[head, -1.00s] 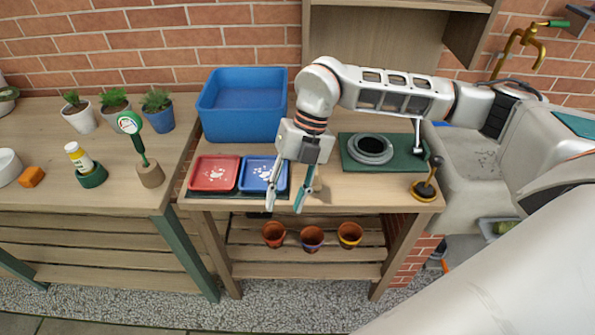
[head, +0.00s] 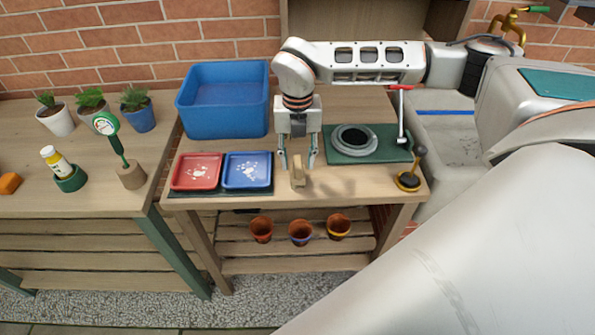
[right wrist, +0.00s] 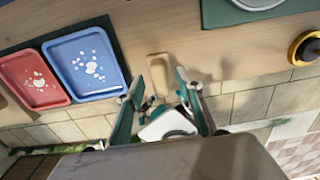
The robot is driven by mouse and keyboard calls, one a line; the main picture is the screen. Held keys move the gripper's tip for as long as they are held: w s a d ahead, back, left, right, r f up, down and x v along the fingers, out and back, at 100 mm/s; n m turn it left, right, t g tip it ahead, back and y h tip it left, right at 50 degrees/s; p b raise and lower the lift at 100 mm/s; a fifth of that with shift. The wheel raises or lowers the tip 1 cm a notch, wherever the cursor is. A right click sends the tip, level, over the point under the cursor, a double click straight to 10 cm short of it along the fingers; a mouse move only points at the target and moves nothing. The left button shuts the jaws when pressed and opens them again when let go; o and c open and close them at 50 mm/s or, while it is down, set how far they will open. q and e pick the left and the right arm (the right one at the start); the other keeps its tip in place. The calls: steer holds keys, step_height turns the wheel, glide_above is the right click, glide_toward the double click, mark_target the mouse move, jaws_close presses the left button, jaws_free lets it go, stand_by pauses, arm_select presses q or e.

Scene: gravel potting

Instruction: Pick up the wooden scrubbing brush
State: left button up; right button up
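The wooden scrubbing brush (head: 298,174) is a small pale tan block near the front edge of the potting bench, right of the blue tray. In the right wrist view the brush (right wrist: 158,68) shows just beyond the fingertips, roughly in line with the gap between them. My right gripper (head: 298,162) points down over the brush with its two fingers apart, one to each side in the picture. The gripper (right wrist: 158,85) is open and holds nothing. Its exact height over the brush is hard to tell. My left gripper is not in view.
A red tray (head: 196,171) and a blue tray (head: 247,170) lie left of the brush. A blue tub (head: 224,100) stands behind them. A grey ring on a green mat (head: 372,155) and a black-handled tool (head: 410,178) are to the right. Terracotta pots (head: 300,232) stand on the shelf below.

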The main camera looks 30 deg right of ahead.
mark_target(298, 161)
steer(key=shift+f, duration=0.55)
jaws_close()
steer(key=shift+r, duration=0.15)
step_height(298, 161, up, 20)
steer(key=shift+p, duration=0.35)
